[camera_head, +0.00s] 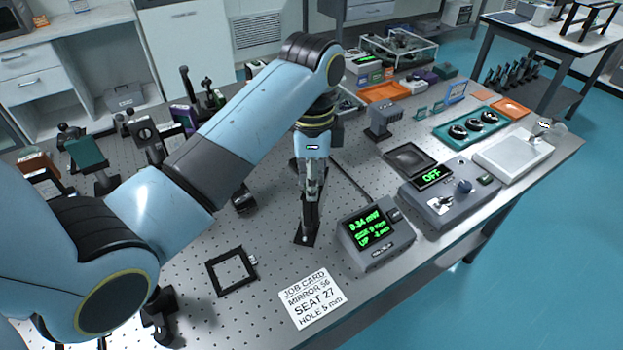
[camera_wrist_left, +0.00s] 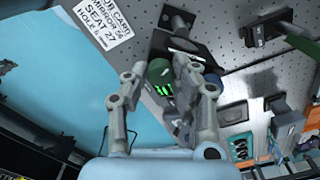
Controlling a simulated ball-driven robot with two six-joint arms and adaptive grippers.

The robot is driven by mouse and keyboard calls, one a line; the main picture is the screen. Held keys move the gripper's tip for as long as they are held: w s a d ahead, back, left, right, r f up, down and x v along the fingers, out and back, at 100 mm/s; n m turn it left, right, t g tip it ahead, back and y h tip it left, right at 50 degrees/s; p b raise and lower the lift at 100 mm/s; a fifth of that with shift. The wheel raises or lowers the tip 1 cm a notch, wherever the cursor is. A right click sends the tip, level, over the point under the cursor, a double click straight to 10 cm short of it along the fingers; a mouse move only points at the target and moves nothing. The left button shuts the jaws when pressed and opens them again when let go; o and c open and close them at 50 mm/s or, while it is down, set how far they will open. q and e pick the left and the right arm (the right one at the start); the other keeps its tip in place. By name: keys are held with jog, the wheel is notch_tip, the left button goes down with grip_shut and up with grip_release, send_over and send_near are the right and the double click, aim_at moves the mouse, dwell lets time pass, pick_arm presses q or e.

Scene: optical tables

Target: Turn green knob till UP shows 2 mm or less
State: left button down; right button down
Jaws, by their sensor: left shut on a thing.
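The green knob (camera_wrist_left: 158,70) shows in the left wrist view between the two fingers of my left gripper (camera_wrist_left: 160,68). In the head view my left gripper (camera_head: 311,188) points down over a dark post mount (camera_head: 307,222) on the perforated table, and the knob is hidden there. The gripper is shut on the knob. The readout box (camera_head: 376,236) stands to the right of the mount. Its green screen shows 0.34 mW, a SIDE line and an UP line; the UP figure is too small to read surely. My right gripper is not in view.
A job card (camera_head: 312,298) lies near the front edge, beside a square black frame (camera_head: 231,270). A control box reading OFF (camera_head: 449,191) stands to the right. Several optics mounts stand at the left. Bare perforated table (camera_head: 290,262) lies in front of the mount.

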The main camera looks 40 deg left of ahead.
pick_arm(q)
jog(key=shift+w+r+m, duration=0.1)
jog(key=shift+w+m, duration=0.05)
jog(key=shift+m, duration=0.95)
jog(key=c, duration=1.1)
grip_release()
